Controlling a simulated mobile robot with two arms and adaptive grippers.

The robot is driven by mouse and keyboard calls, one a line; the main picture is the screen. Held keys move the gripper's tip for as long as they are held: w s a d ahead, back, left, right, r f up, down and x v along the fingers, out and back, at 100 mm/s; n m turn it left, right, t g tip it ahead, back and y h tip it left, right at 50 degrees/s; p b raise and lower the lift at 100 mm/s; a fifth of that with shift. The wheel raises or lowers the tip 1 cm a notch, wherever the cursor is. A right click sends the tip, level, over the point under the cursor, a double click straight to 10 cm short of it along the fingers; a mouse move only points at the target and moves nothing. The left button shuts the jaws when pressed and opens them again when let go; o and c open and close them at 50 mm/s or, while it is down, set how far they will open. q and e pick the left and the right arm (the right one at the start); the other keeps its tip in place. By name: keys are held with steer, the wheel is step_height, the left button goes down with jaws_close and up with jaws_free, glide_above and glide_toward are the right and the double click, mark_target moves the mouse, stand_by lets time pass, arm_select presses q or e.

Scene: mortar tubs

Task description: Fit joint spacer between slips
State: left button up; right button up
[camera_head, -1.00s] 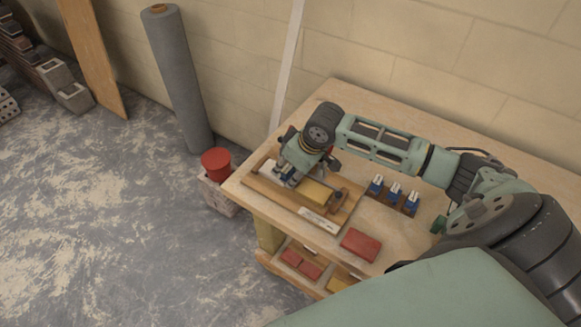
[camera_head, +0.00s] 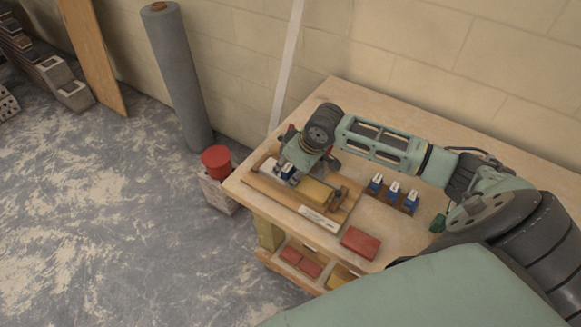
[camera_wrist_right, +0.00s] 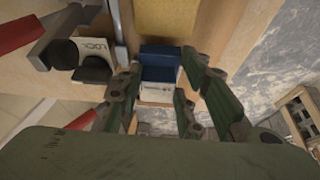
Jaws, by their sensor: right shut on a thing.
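My right gripper (camera_head: 288,178) is low over the wooden jig board (camera_head: 263,190) at the left end of the workbench. It is shut on a blue and white joint spacer, which shows between the fingers in the right wrist view (camera_wrist_right: 160,66). A yellow slip (camera_head: 314,192) lies on the board just right of the gripper; its end touches or nearly touches the spacer in the wrist view (camera_wrist_right: 165,18). A whitish piece (camera_head: 266,166) lies left of the gripper. Whether the spacer is seated is hidden by the fingers. My left gripper is out of view.
Several blue and white spacers stand in a rack (camera_head: 411,203) right of the board. A red slip (camera_head: 360,242) lies near the bench front. A part marked LOCK (camera_wrist_right: 93,50) sits beside the gripper. A red tub (camera_head: 216,160) stands off the bench's left end.

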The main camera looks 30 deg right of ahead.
stand_by(0.3)
steer(key=o, duration=1.3)
steer(key=shift+o, duration=0.5)
steer(key=o, duration=0.4)
steer(key=shift+o, duration=0.2)
step_height(320, 180, up, 7)
steer(key=p, duration=0.8)
